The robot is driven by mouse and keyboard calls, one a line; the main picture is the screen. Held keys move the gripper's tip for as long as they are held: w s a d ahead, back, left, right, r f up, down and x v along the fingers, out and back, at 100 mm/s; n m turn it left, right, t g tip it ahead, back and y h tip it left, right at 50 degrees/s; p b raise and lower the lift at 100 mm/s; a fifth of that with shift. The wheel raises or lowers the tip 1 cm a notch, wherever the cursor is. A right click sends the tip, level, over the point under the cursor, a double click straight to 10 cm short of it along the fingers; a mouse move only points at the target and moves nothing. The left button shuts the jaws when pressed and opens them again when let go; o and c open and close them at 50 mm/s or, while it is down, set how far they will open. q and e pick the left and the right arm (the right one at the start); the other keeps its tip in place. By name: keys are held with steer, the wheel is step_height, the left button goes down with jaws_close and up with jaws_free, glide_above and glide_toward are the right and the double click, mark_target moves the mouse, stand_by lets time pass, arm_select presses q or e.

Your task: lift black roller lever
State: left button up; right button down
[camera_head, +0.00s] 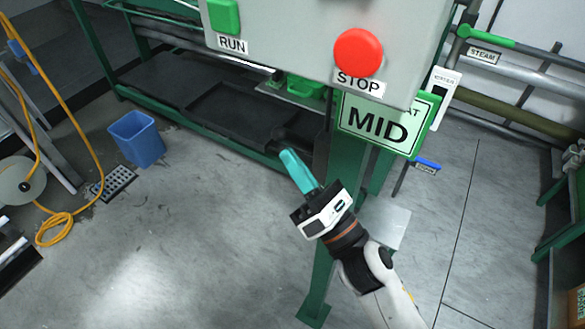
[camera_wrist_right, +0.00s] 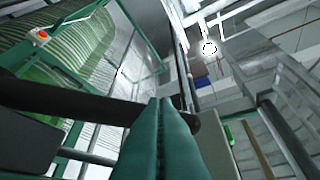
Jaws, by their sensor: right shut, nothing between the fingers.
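My right gripper (camera_head: 288,156) has teal fingers and points up and away, below the control box. Its fingers are pressed together with nothing between them. In the right wrist view the closed fingertips (camera_wrist_right: 160,102) stand beside a dark bar (camera_wrist_right: 75,102) that runs across from the left edge, with a rounded dark end right of the fingers. This bar looks like the black roller lever, but I cannot tell for certain, nor whether the fingers touch it. In the head view I cannot make out the lever. My left gripper is out of view.
A grey control box (camera_head: 290,45) with a green RUN button (camera_head: 223,16) and red STOP button (camera_head: 358,52) overhangs the gripper. A MID sign (camera_head: 378,122) hangs beside a green post (camera_head: 343,170). A blue bin (camera_head: 137,138) stands left.

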steer(key=shift+w+d+r, duration=0.1)
steer(key=shift+d+r, duration=0.05)
steer(key=shift+r, duration=0.4)
steer(key=b+v, duration=0.7)
steer(key=v, duration=0.5)
steer(key=shift+f, duration=0.35)
